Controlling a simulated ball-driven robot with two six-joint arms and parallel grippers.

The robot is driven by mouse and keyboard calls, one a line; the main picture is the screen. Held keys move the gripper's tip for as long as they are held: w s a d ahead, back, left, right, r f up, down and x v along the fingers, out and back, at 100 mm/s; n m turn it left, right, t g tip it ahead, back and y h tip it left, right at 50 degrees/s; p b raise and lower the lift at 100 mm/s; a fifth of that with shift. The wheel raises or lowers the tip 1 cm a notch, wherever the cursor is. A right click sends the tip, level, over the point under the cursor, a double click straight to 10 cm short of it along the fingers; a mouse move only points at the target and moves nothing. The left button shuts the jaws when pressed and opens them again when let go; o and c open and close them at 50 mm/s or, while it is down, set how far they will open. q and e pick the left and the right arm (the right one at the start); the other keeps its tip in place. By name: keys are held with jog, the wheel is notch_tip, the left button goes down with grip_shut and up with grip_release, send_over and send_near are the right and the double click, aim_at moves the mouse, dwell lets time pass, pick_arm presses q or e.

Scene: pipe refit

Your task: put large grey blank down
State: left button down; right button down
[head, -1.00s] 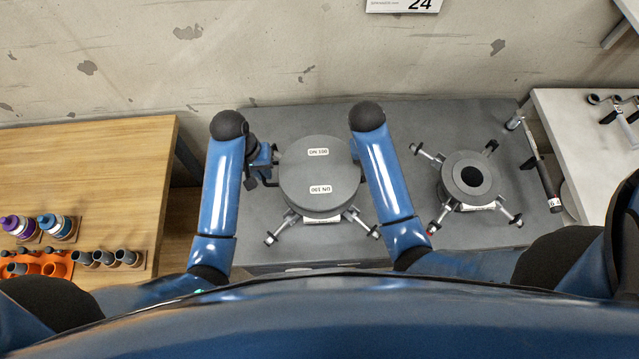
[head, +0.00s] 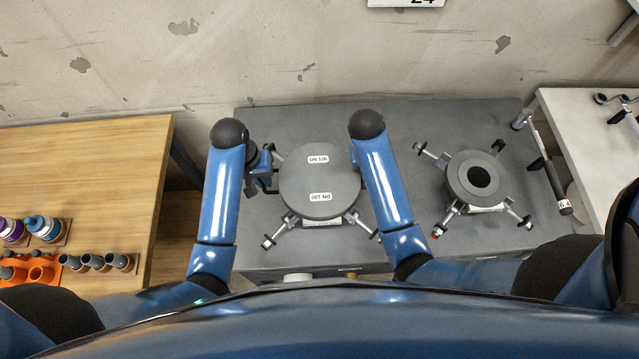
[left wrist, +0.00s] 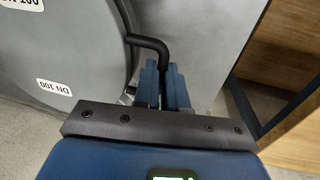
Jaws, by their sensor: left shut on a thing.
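The large grey blank (head: 320,180) is a round disc with two "DN 100" labels. In the head view it sits over a stand with several clamp legs on the grey bench, between my two arms. My left gripper (head: 272,168) is at its left edge. In the left wrist view the blank (left wrist: 62,50) fills the upper left, and my left gripper (left wrist: 162,75) is shut on its black bent handle (left wrist: 150,44). My right arm reaches the blank's right edge, but its gripper is hidden behind the arm. Whether the blank touches the stand cannot be told.
A second stand with a smaller grey ring (head: 472,179) is on the bench (head: 400,125) to the right, beside a dark-handled tool (head: 556,185). A wooden table (head: 85,170) with bottles and an orange holder is at left. A pale table (head: 590,140) is at right.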

dwell(0.3)
pick_arm(q)
jog(key=c, duration=1.2)
grip_release()
jog(key=shift+d, duration=0.1)
pick_arm(e)
jog(key=c, duration=1.2)
grip_release()
jog(key=shift+s, duration=0.1)
pick_arm(q)
jog(key=shift+r, duration=0.15)
